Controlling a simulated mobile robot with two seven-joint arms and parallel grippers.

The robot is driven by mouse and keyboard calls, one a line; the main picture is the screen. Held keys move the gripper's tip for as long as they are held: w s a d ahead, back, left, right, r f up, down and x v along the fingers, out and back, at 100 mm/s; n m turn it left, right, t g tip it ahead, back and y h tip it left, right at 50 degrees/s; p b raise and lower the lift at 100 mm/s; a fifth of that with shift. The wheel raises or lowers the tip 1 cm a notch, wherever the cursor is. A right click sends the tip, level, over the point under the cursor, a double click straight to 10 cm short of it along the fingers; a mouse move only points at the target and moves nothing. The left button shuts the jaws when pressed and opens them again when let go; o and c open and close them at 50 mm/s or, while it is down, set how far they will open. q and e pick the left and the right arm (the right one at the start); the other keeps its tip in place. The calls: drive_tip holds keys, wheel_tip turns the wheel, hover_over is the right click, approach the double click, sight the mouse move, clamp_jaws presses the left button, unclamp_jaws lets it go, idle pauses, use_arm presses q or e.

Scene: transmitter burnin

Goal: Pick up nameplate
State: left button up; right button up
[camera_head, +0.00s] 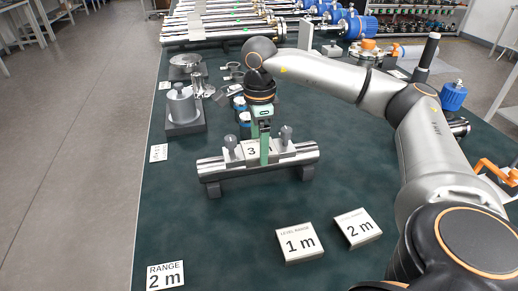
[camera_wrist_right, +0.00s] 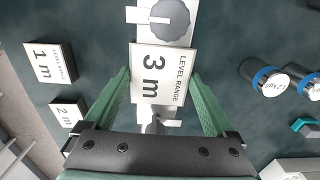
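The nameplate marked "LEVEL RANGE 3 m" (camera_wrist_right: 160,75) is a pale plate lying flat between two clamp knobs on a steel bar (camera_head: 215,168). In the head view the nameplate (camera_head: 251,150) is partly hidden by my right gripper. My right gripper (camera_head: 260,152) points down over it. In the right wrist view its two green fingers (camera_wrist_right: 161,82) stand apart on either side of the nameplate, with their tips close to its edges; I cannot tell whether they touch it. Two more plates, "1 m" (camera_head: 300,242) and "2 m" (camera_head: 358,227), lie on the mat in front. My left gripper is not in view.
The bar rests on dark supports on a green mat (camera_head: 200,232). A "RANGE 2 m" card (camera_head: 166,276) lies at the front left. Metal weights (camera_head: 183,107) stand back left, small dark cylinders (camera_head: 242,118) behind the bar. Long transmitters with blue heads (camera_head: 358,27) line the far end.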

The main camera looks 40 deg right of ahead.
drive_tip(key=c, duration=0.7)
drive_tip(key=shift+r, duration=0.1)
